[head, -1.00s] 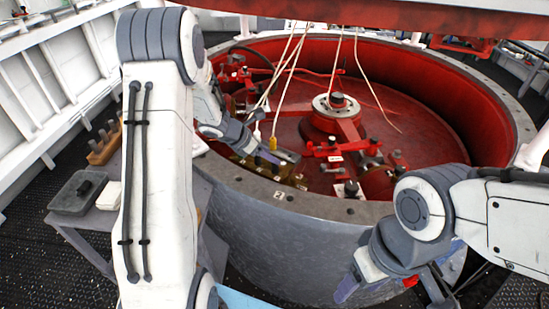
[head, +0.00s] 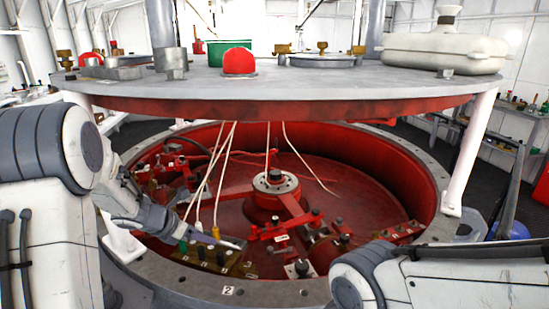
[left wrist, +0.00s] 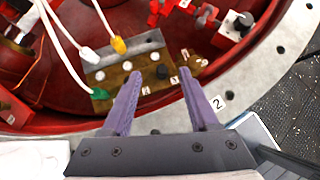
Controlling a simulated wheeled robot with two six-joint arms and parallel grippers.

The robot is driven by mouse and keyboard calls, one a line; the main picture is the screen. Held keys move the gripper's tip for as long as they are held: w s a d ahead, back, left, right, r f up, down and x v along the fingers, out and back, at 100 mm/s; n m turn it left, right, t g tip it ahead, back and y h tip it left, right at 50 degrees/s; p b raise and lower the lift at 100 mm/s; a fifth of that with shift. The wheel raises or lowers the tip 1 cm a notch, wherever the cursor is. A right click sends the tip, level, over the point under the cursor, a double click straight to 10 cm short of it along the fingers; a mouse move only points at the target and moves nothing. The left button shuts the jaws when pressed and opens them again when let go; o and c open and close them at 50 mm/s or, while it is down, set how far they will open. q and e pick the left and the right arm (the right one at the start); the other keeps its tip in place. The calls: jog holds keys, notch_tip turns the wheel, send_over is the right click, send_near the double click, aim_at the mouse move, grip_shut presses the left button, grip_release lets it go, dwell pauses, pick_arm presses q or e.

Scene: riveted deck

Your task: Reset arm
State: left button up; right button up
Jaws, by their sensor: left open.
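My left gripper (head: 236,244) reaches over the near left rim of the red drum, beside a brass socket block (head: 205,254). In the left wrist view its two purple fingers (left wrist: 160,77) are apart with nothing held between them, over the near edge of the block (left wrist: 128,72). White leads end in a yellow plug (left wrist: 119,45), a white plug (left wrist: 90,56) and a green plug (left wrist: 100,93) at the block. My right arm (head: 440,275) shows at the lower right; its gripper is out of the picture.
The drum's grey rim (head: 235,290) carries a "2" label. A central hub (head: 276,182) with red arms stands inside. A grey round plate (head: 300,85) on white posts hangs above the drum, bearing a green container (head: 228,50) and a pale case (head: 445,52).

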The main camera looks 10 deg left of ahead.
pick_arm(q)
jog(key=w+d+r+n+t+y, duration=0.1)
jog(key=d+r+n+t+y, duration=0.15)
jog(key=d+r+n, duration=0.7)
jog(key=s+d+f+n+g+y, duration=0.1)
jog(key=s+d+n+y, duration=0.15)
jog(key=s+n, duration=0.5)
jog(key=s+d+f+n+g, duration=0.1)
jog(key=s+d+n+g, duration=0.3)
jog(key=s+n, duration=0.4)
jog(key=s+d+f+n+g+h+p, duration=0.1)
jog(key=s+d+n+g, duration=0.3)
jog(key=s+n, duration=0.5)
jog(key=s+d, duration=0.1)
jog(key=s, duration=0.8)
jog(key=shift+f+h+p, duration=0.15)
jog(key=shift+h+p, duration=0.15)
